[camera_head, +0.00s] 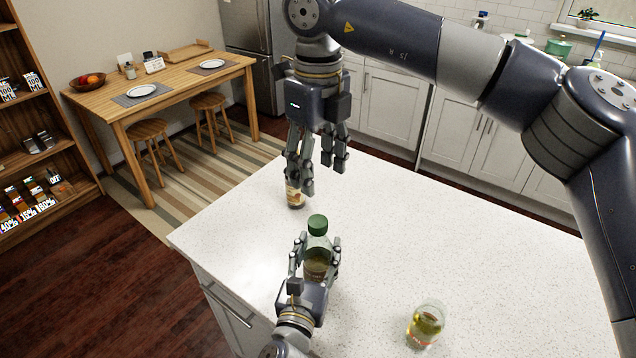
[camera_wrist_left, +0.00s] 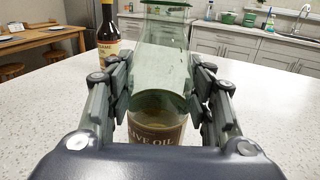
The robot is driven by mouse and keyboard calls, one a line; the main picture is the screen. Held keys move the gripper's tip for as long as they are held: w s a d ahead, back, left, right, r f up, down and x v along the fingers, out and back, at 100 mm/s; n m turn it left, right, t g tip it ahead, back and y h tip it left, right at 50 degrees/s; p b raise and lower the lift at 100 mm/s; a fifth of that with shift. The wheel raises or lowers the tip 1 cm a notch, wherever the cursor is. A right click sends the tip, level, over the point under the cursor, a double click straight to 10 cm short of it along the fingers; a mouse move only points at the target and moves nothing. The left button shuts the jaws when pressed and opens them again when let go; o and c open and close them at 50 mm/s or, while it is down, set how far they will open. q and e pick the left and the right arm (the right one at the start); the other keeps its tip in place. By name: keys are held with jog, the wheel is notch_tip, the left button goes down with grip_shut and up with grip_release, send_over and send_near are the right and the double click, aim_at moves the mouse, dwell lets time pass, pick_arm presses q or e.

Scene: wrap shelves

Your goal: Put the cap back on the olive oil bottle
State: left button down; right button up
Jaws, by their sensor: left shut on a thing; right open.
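The olive oil bottle stands upright on the white counter; its green glass (camera_head: 318,246) shows in the head view. Its "OLIVE OIL" label (camera_wrist_left: 155,132) shows in the left wrist view. My left gripper (camera_head: 316,258) is shut around the bottle's body. A green cap (camera_head: 318,224) sits at the bottle's top; I cannot tell whether it is fully seated. The bottle's top is cut off in the left wrist view. My right gripper (camera_head: 318,180) is open and empty, above and behind the cap and apart from it.
A dark bottle with a yellow label (camera_head: 295,194) stands behind, partly hidden by my right fingers; it also shows in the left wrist view (camera_wrist_left: 108,42). A jar of yellowish liquid (camera_head: 425,326) stands front right. The counter (camera_head: 420,240) between is clear.

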dwell(0.3)
pick_arm(q)
jog(key=c, duration=0.7)
grip_release()
jog(key=shift+s, duration=0.1)
jog(key=v, duration=1.1)
jog(key=shift+s+f, duration=0.1)
jog(key=shift+s, duration=0.3)
